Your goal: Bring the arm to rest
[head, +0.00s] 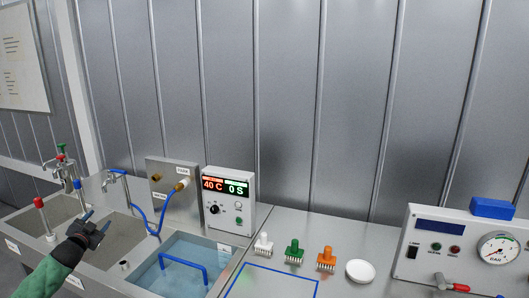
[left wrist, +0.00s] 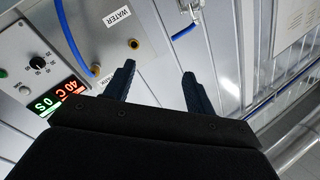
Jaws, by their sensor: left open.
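My left gripper (head: 93,226) is at the lower left in the head view, in front of the sinks, with the green-sleeved forearm coming from below. In the left wrist view its two dark fingers (left wrist: 160,84) are spread apart with nothing between them. Past the fingers is the metal wall plate with the WATER label and the blue hose. My right gripper is in neither view.
A control box (head: 228,200) reads 40 C and 0 S. A blue-handled water bath (head: 232,240) sits before it. White, green (head: 294,252) and orange (head: 326,259) connectors and a white disc (head: 360,271) lie right. A gauge panel (head: 430,229) stands far right. Taps (head: 62,165) rise near my left gripper.

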